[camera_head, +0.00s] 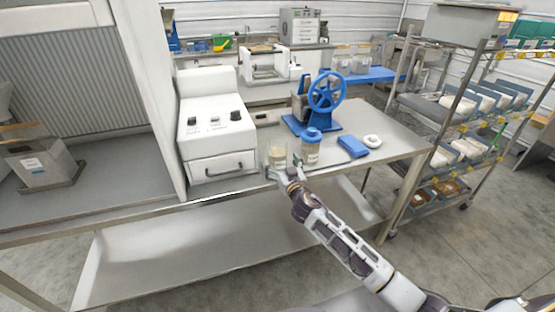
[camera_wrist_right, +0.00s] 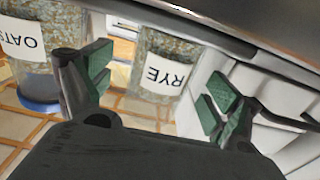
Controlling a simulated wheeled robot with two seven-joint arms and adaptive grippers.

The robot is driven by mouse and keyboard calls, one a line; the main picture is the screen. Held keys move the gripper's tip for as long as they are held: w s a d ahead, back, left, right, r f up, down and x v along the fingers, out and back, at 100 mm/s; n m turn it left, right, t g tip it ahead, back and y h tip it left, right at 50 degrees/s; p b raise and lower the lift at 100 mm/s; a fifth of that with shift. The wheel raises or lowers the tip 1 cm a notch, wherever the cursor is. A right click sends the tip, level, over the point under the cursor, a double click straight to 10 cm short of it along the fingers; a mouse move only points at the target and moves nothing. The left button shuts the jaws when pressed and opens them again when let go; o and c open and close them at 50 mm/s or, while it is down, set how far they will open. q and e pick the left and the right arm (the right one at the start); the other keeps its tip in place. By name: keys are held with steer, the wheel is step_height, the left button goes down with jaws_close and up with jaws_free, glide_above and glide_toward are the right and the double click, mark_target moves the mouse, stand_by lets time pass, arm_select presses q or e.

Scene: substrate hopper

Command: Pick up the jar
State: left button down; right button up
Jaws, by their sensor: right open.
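A clear jar (camera_head: 277,155) with pale grain stands on the metal table near its front edge; no lid shows on it. In the right wrist view this jar (camera_wrist_right: 165,65) has a white label reading RYE. A second jar (camera_head: 311,150) with a blue lid stands just right of it; its label reads OATS in the wrist view (camera_wrist_right: 30,45). My right gripper (camera_head: 283,172) is open at the front of the rye jar. In the wrist view the green-padded fingers (camera_wrist_right: 160,85) are apart, with the rye jar showing between them. My left gripper is not in view.
A white machine (camera_head: 214,125) with a drawer stands left of the jars. A blue hand-wheel mill (camera_head: 322,110) is behind them. A blue block (camera_head: 353,146) and a white ring (camera_head: 372,141) lie to the right. The table's right end is clear.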

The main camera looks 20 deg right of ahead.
steer(key=shift+w+a+r, duration=0.1)
steer(key=shift+w+a, duration=0.1)
steer(key=shift+w, duration=1.25)
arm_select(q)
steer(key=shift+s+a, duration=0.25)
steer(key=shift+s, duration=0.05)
arm_select(e)
steer(key=shift+w, duration=0.35)
steer(key=c, duration=1.3)
steer(key=shift+r, duration=0.15)
